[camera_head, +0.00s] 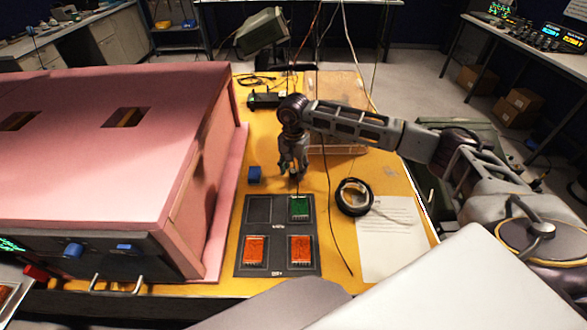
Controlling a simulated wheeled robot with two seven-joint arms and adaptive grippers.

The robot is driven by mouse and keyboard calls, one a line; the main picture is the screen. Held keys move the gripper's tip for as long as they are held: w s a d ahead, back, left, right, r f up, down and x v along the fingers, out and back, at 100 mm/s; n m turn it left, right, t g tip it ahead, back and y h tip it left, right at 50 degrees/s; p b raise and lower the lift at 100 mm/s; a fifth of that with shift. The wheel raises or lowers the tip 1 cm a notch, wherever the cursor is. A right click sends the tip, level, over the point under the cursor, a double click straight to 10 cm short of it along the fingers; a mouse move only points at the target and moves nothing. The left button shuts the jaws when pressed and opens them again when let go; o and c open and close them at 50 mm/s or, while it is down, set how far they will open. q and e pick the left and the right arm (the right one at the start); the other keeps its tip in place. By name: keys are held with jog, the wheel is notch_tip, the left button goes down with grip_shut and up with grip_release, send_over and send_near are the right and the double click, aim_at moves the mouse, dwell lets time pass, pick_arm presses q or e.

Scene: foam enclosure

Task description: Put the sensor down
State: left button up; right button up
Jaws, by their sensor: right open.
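A dark mat (277,270) with square slots lies on the yellow table. A green square piece (300,207) sits in its far right slot. Orange square pieces sit in the near left slot (255,250) and the near right slot (301,249). The far left slot (258,209) is empty. I cannot tell which piece is the sensor. My right gripper (293,172) points down just beyond the green piece, with its jaws open and nothing seen between them. My left gripper is not in view.
A large pink foam enclosure (95,150) fills the left side. A black tape roll (354,196) and a white paper sheet (390,240) lie right of the mat. A thin cable runs beside the mat.

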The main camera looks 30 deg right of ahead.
aim_at(293, 171)
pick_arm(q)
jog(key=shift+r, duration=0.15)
pick_arm(e)
jog(key=shift+r, duration=0.2)
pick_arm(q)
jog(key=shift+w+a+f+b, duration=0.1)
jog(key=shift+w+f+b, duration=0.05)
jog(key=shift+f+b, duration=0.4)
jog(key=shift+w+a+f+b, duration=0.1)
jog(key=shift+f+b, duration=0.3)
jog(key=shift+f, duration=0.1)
pick_arm(e)
notch_tip(293, 171, up, 12)
